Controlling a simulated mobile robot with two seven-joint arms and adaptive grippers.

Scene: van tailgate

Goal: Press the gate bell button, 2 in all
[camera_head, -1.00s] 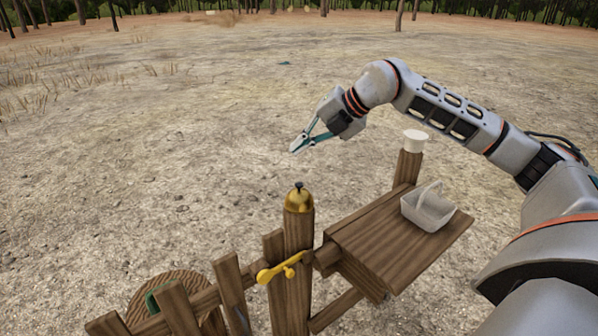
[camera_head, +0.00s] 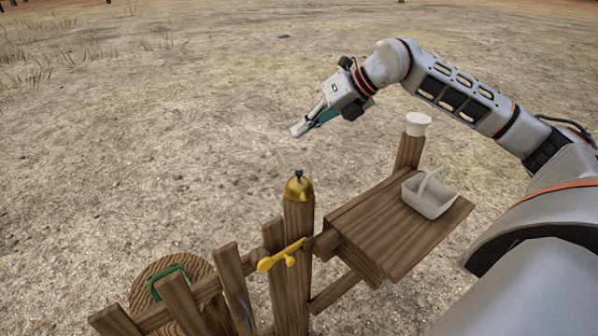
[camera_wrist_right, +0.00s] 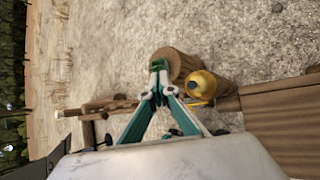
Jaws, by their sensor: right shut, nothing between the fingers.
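The gate bell (camera_head: 298,188) is a brass dome with a small dark button (camera_head: 298,173) on top. It sits on top of a wooden gate post (camera_head: 297,230). My right gripper (camera_head: 296,131) is shut and empty, above the bell in the picture and apart from it. In the right wrist view the shut fingertips (camera_wrist_right: 158,66) show left of the yellow bell (camera_wrist_right: 203,85), with its dark button facing the camera. My left gripper is not in view.
A yellow latch (camera_head: 280,257) is on the post's front. A wooden shelf (camera_head: 375,250) holds a white basket (camera_head: 430,195). A white cup-like thing (camera_head: 417,122) stands on a post behind. Bare ground lies beyond.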

